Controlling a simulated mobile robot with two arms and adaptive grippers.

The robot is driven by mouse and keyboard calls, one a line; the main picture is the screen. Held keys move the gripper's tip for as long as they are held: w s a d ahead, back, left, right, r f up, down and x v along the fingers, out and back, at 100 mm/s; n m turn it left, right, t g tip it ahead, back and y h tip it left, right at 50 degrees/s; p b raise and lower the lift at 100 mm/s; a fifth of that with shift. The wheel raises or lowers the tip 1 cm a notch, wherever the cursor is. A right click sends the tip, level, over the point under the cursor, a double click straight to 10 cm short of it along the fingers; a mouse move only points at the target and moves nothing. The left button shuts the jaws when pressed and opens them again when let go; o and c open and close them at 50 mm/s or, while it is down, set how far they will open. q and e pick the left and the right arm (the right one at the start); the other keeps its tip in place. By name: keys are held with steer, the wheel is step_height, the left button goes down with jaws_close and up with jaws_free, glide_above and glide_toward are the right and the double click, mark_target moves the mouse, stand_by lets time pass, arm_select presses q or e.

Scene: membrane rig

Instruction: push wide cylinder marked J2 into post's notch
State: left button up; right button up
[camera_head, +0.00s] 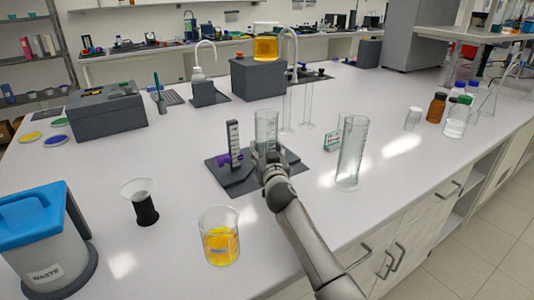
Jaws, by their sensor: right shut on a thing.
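A clear cylinder (266,122) stands upright on a dark base plate (217,172); no J2 mark is readable on it. My right gripper (266,152), its arm coming from the bottom, is shut on the lower part of this cylinder and hides its foot. The dark post (233,137) with a pale scale stands just left of the cylinder, with a purple part (226,159) low on it. A gap shows between post and cylinder; the notch itself is not clear. My left gripper is not in view.
A beaker of yellow liquid (220,245) and a black-based funnel-like vessel (145,207) stand in front. A waste bin (45,250) is at left. Bottles (437,108) stand at right.

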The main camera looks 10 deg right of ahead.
steer(key=shift+f, duration=0.1)
steer(key=o, duration=1.3)
steer(key=shift+s, duration=0.1)
